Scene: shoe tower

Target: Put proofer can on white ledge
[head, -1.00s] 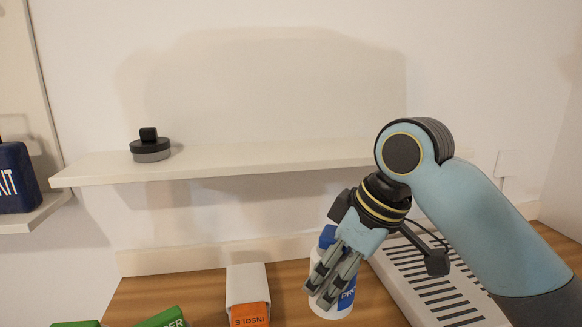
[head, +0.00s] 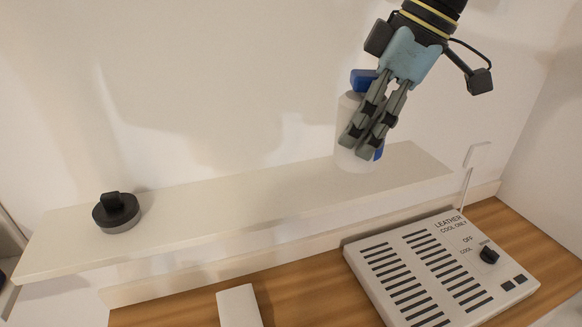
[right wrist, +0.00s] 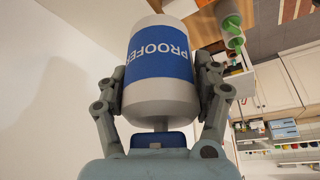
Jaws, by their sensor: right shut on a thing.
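The proofer can (head: 346,107) is white with a blue label and a blue cap. It shows large in the right wrist view (right wrist: 160,75), with the word PROOFER on its label. My right gripper (head: 366,147) is shut on the can, with a finger on each side of it. The can is at the right part of the white ledge (head: 240,202), its bottom at or just above the surface; I cannot tell whether it touches. The gripper's fingers hide much of the can in the head view. My left gripper is not in view.
A black round knob-topped object (head: 116,212) stands on the left part of the ledge. A vented panel marked LEATHER COOL ONLY (head: 430,265) lies on the wooden counter (head: 180,312) below. A white box (head: 239,306) is at the lower edge. The ledge's middle is clear.

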